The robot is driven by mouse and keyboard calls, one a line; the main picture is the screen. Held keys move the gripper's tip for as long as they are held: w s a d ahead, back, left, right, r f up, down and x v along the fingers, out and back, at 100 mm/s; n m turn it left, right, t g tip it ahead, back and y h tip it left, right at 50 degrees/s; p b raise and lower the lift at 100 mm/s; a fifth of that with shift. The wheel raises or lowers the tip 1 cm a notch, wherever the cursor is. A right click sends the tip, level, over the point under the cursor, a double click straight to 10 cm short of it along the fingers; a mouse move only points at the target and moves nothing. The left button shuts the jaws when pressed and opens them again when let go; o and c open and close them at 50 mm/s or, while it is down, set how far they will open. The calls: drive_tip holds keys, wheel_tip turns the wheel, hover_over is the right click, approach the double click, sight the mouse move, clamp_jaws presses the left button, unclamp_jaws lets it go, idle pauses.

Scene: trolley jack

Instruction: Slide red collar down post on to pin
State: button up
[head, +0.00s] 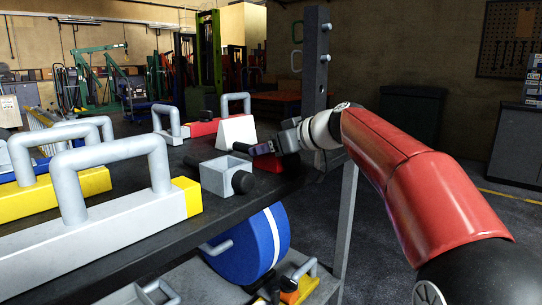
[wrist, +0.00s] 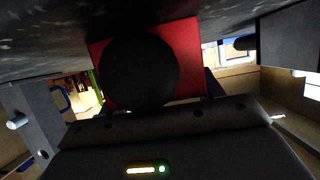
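The red collar (head: 270,164) is low on the dark trolley top, partly hidden by my gripper (head: 256,148). In the wrist view the red collar (wrist: 190,58) shows as a red block, with its round black knob (wrist: 140,70) large in front of it. Dark fingers show at either side of the knob, with red visible between the knob and the right finger, so my gripper looks open around it. The grey post (head: 314,70) stands upright behind my wrist, with short pins (head: 325,58) on its right side. The collar appears off the post.
A grey square collar (head: 218,178) with a black knob lies left of my gripper. A white wedge-shaped block (head: 236,131) stands behind. Yellow-ended bars with grey handles (head: 110,215) fill the left of the top. A blue wheel (head: 245,250) is below.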

drive_tip(key=c, duration=0.7)
drive_tip(key=shift+c, duration=1.2)
drive_tip(key=shift+r, duration=0.15)
